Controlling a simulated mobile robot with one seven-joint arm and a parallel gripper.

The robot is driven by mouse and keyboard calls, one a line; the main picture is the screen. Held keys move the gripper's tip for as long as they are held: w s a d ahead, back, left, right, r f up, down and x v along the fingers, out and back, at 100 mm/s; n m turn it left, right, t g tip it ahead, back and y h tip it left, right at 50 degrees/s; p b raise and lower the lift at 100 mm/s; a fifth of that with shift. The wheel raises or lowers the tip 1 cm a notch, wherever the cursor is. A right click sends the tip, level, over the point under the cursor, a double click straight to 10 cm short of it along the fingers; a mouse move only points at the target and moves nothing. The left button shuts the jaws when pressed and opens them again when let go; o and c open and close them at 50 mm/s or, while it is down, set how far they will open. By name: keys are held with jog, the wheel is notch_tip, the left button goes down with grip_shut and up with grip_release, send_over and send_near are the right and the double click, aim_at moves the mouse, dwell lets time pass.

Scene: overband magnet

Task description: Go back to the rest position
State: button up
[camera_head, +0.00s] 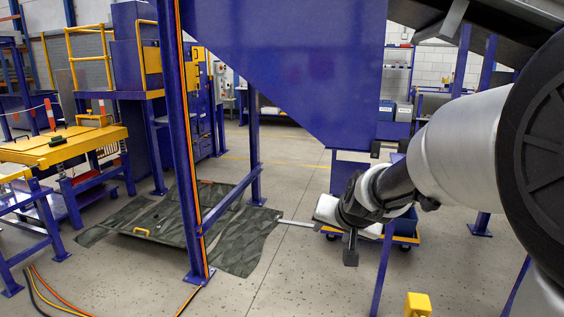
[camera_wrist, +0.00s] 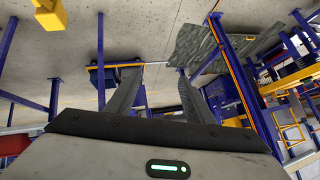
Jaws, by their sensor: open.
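My gripper (camera_head: 350,254) hangs at the end of my arm, which reaches in from the right of the head view. In the wrist view my gripper (camera_wrist: 158,78) has its two dark fingers spread apart with nothing between them. The fingers are in front of bare floor and a blue wheeled cart, and I see no contact with either. In the head view the cart (camera_head: 405,238) stands behind the gripper, partly hidden by my arm.
A blue hopper (camera_head: 290,55) hangs above, left of my arm. A blue post (camera_head: 186,150) with cables stands left. A dark green tarp (camera_head: 240,235) lies on the floor. A yellow-topped table (camera_head: 60,148) is far left. A yellow block (camera_head: 418,304) is at the bottom right.

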jog(key=s+d+r+n+g, duration=0.1)
jog(key=s+r+n+g, duration=0.1)
jog(key=s, duration=1.2)
jog(key=s+d+r+n+g, duration=0.1)
jog(key=s+r+n, duration=0.1)
jog(key=s, duration=1.2)
notch_tip(320, 180, up, 28)
jog(key=p, duration=2.8)
jog(key=shift+f+h, duration=0.15)
jog(key=shift+h, duration=0.25)
jog(key=shift+f, duration=0.1)
jog(key=c, duration=0.3)
jog(key=shift+d, duration=0.15)
jog(key=shift+c, duration=0.6)
